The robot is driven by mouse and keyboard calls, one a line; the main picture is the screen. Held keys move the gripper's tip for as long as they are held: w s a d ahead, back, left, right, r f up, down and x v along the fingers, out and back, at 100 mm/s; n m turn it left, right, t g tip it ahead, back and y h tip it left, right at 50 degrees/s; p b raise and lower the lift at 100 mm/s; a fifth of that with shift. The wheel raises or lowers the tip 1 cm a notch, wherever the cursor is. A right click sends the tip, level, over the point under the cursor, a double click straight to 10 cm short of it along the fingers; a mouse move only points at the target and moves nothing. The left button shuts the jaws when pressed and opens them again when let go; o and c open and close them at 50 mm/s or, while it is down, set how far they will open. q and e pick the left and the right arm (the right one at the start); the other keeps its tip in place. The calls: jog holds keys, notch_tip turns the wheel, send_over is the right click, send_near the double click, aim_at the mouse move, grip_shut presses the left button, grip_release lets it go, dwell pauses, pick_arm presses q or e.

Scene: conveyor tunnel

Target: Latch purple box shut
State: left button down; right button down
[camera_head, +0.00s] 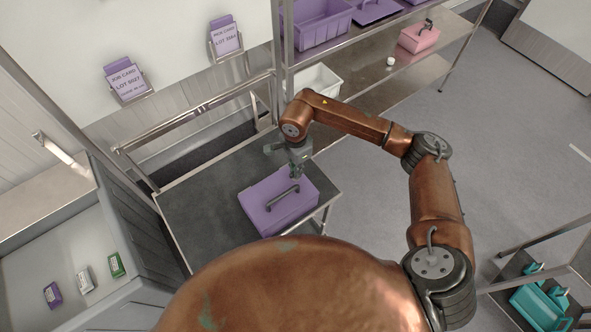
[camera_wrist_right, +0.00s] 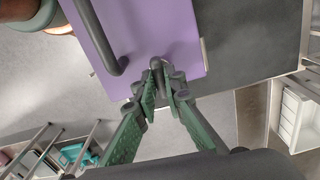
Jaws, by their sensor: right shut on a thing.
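The purple box (camera_head: 262,212) stands on a dark-topped cart with its lid down and a dark handle (camera_head: 282,195) across the lid. In the right wrist view the purple lid (camera_wrist_right: 170,30) fills the top middle, with its dark handle (camera_wrist_right: 105,45) to the left. My right gripper (camera_head: 296,172) is at the box's far edge. In the wrist view its green fingers (camera_wrist_right: 161,78) are closed together on a small dark latch piece at the lid's edge. The fingers partly hide the latch, so I cannot tell its position. My left gripper is not in view.
The cart top (camera_head: 200,195) is clear left of the box. A shelf rack (camera_head: 345,75) behind holds purple bins, a pink box (camera_head: 419,37) and a white bin (camera_head: 318,82). A grey bin (camera_head: 50,255) stands left; a teal container (camera_head: 540,300) is lower right.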

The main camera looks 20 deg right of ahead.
jog(key=m+b, duration=0.3)
jog(key=shift+w+f+m, duration=0.1)
jog(key=shift+f+m, duration=0.05)
jog(key=shift+m, duration=0.15)
jog(key=m+b, duration=0.3)
jog(key=m, duration=0.1)
jog(key=shift+m, duration=0.3)
jog(key=m+b, duration=0.2)
jog(key=m, duration=0.2)
jog(key=shift+m, duration=0.3)
jog(key=shift+m+b, duration=0.5)
jog(key=shift+m, duration=1.7)
jog(key=c, duration=2)
grip_release()
notch_tip(320, 180, up, 12)
jog(key=shift+r, duration=0.15)
